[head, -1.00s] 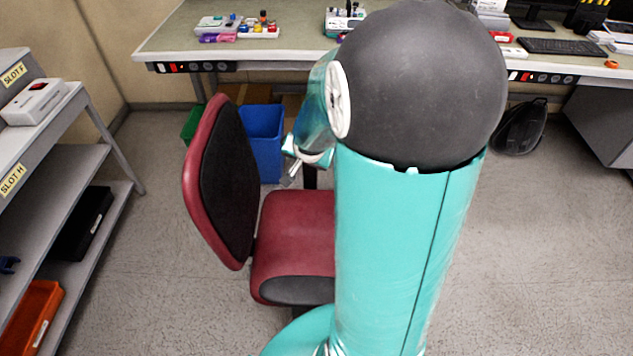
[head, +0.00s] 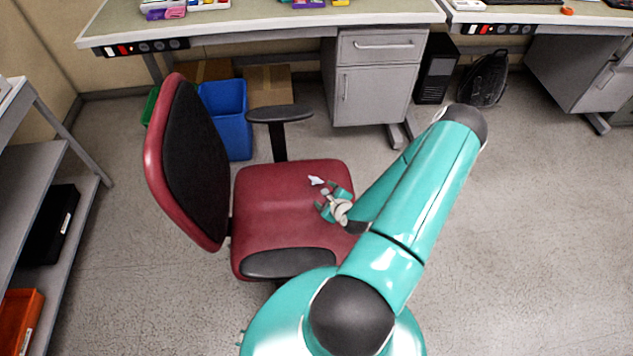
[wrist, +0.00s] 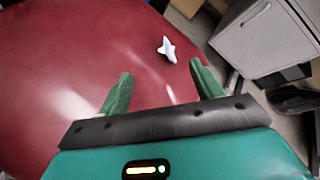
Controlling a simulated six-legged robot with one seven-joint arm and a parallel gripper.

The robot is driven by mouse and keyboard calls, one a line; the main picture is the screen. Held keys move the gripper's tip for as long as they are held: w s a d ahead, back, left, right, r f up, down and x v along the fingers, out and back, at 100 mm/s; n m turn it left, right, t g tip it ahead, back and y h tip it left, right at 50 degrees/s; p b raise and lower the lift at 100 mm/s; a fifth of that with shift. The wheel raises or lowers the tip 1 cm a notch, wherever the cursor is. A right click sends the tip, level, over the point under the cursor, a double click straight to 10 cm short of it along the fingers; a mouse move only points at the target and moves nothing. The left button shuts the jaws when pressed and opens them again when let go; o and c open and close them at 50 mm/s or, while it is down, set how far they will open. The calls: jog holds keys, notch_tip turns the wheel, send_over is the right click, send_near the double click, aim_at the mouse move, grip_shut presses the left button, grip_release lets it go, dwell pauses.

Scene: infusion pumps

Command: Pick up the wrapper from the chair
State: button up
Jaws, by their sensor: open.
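The wrapper (head: 317,181) is a small white crumpled piece on the red seat of the chair (head: 268,200), toward the seat's far right part. In the wrist view the wrapper (wrist: 168,49) lies a little beyond my fingertips, between their lines and nearer the right finger. My gripper (head: 328,198) is over the right side of the seat, its fingers apart and empty. In the wrist view my gripper (wrist: 160,72) also shows its two green fingers spread wide. I cannot tell its exact height above the seat.
The chair's backrest (head: 190,160) stands on the left and its armrests (head: 280,113) flank the seat at far and near sides. A blue bin (head: 228,118) and a desk (head: 260,25) are behind. A grey shelf (head: 30,170) stands at left.

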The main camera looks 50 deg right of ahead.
aim_at(319, 184)
jog(key=m, duration=0.1)
jog(key=s+f+m+h, duration=0.1)
jog(key=m, duration=0.1)
jog(key=f+m, duration=0.1)
jog(key=shift+s+a+f+m+t+h, duration=0.25)
jog(key=shift+s+m+t+h, duration=0.05)
jog(key=shift+s, duration=0.05)
jog(key=shift+s+a+f+m+h, duration=0.15)
jog(key=shift+m+h, duration=0.1)
jog(key=shift+m, duration=0.25)
jog(key=shift+s+d+f+m+h, duration=0.15)
jog(key=shift+m+h, duration=0.1)
jog(key=shift+m, duration=0.25)
jog(key=x, duration=1.3)
jog(key=shift+w+d, duration=0.15)
jog(key=shift+w, duration=0.15)
jog(key=c, duration=1.1)
